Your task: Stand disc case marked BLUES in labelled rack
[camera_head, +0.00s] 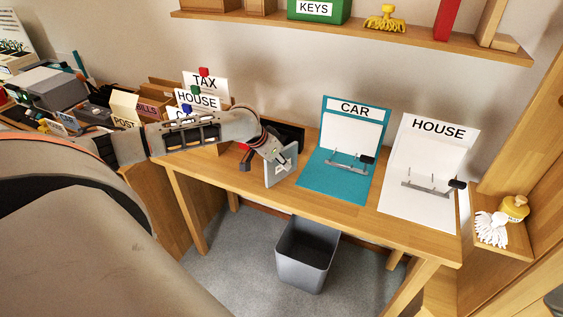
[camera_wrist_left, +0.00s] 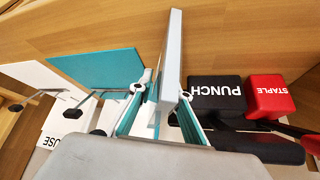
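My left gripper (camera_head: 277,158) is over the desk, its fingers shut on a thin grey case (camera_head: 281,172). The case stands upright, near the desk top; I cannot tell whether it touches. A small label on its face is too small to read. In the left wrist view the case (camera_wrist_left: 172,55) shows edge-on between the teal fingers of the gripper (camera_wrist_left: 166,88). No marking BLUES is readable, and I cannot make out a labelled disc rack. My right gripper is not in view.
Teal CAR (camera_head: 355,106) and white HOUSE (camera_head: 438,131) clip files lie right of the gripper. A black PUNCH (camera_wrist_left: 216,98) and red STAPLE block (camera_wrist_left: 270,97) are beside the case. Sorting boxes crowd the left. A grey bin (camera_head: 306,262) stands below the desk (camera_head: 400,232).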

